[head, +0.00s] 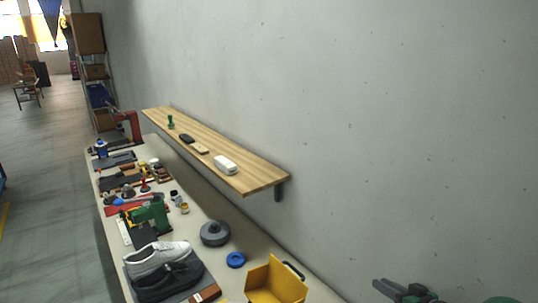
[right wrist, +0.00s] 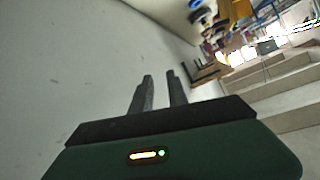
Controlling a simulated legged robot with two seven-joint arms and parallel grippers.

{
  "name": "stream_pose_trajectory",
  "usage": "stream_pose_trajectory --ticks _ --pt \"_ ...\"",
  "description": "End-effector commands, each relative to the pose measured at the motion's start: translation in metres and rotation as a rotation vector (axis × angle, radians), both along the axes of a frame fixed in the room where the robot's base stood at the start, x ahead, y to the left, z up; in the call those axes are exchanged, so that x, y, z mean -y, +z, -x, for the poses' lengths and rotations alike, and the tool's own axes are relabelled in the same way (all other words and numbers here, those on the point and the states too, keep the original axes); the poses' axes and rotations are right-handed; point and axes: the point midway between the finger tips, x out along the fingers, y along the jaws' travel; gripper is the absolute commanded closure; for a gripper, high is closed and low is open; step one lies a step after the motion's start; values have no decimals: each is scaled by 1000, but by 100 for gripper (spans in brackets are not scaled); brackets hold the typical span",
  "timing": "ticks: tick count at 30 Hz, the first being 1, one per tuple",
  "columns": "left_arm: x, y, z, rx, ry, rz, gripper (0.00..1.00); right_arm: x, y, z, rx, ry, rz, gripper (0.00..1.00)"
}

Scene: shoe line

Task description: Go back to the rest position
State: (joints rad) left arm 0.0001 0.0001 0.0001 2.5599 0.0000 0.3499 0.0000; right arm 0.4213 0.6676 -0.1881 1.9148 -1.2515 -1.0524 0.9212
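My right gripper (head: 386,288) shows at the bottom right of the head view, in front of the bare wall and off the right side of the table. In the right wrist view its two dark fingers (right wrist: 160,78) stand apart with nothing between them. It touches nothing that I can see. My left gripper is not in view. A white shoe (head: 158,254) and a black shoe (head: 172,279) lie side by side at the near end of the table.
The long table (head: 235,215) runs along the wall, crowded with tools. A wooden shelf (head: 250,178) juts from the wall. The floor at left is clear.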

Motion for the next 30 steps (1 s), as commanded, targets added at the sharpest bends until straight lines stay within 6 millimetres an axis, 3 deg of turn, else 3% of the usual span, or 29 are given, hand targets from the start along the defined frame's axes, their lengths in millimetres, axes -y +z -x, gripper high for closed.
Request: stream_pose_trajectory --ticks 5,8,15,18,21,24,30 --pt "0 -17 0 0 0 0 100 -7 -7 -2 -39 -173 154 80" --pt "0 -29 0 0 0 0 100 -19 -22 20 -143 -275 255 80" --pt "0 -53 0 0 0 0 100 -80 -90 162 -613 -298 403 80" --pt "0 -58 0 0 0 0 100 -105 -107 213 -757 -240 410 80" --pt "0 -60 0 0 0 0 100 -121 -115 247 -849 -189 409 80" --pt "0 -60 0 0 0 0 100 -127 -118 262 -887 -167 406 80" --pt "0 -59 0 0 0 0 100 -130 -117 264 -893 -164 408 80"
